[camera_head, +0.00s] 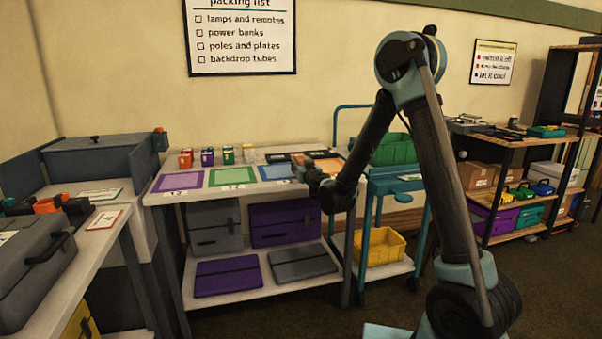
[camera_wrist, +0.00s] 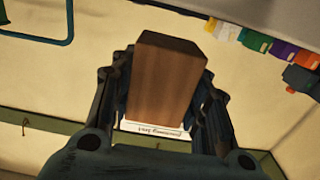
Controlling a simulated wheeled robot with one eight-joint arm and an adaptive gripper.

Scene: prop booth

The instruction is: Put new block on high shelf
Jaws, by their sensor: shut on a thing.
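In the wrist view my gripper (camera_wrist: 163,75) is shut on a brown wood-like block (camera_wrist: 168,82), with a finger on each side of it. The block's darker end face points away from the palm. A tall dark shelf rack (camera_head: 552,88) stands at the far right. Which shelf is the high one is not clear from these views.
A white table (camera_head: 150,198) holds coloured mats, small coloured boxes and dark cases. A blue-green trolley (camera_head: 398,186) with a green crate (camera_head: 395,149) and yellow bin (camera_head: 384,248) stands close to my arm. A loaded wooden shelf unit (camera_head: 505,144) is right. Grey cases (camera_head: 38,255) crowd the left.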

